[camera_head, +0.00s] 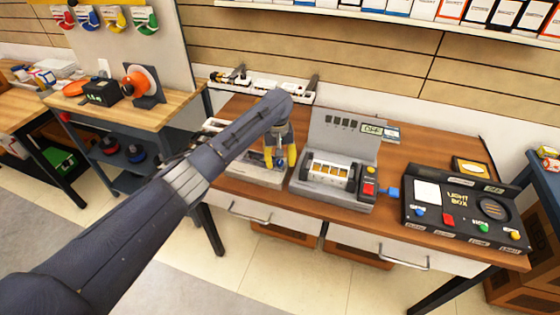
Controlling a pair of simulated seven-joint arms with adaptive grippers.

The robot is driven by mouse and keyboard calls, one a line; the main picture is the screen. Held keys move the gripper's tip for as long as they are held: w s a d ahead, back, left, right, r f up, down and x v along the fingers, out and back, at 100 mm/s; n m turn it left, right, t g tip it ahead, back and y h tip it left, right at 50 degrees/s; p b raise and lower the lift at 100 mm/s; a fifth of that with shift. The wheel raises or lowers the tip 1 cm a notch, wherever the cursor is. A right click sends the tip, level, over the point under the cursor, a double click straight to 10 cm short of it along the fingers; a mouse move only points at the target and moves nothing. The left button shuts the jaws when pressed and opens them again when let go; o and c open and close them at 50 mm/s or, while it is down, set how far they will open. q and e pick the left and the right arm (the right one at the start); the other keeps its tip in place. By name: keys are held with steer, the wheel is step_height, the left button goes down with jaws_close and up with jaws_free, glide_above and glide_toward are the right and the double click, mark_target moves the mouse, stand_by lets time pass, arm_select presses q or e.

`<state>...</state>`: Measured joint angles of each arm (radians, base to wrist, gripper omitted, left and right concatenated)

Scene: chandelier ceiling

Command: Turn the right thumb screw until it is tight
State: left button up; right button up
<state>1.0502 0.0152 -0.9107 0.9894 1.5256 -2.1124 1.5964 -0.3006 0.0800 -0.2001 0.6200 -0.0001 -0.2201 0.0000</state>
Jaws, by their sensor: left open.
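My left arm reaches in from the lower left, and its left gripper (280,157) points down over a low grey unit (258,178) on the wooden bench. The gripper is open; yellow shows around its fingers, and the arm hides much of the unit. To the right stands a grey machine (331,199) with a raised back panel, a row of pale yellow-lit cells and a red button (369,188). I cannot make out which part is the right thumb screw. My right gripper is not in view.
A black light box (466,216) with coloured buttons stands on the bench's right part. A white tray (262,84) of tools lies at the back. A second bench (165,108) at left carries an orange disc device. Boxes line a shelf (400,18) above.

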arm_select(q)
steer(key=shift+f, duration=0.1)
jaws_close()
stand_by(0.4)
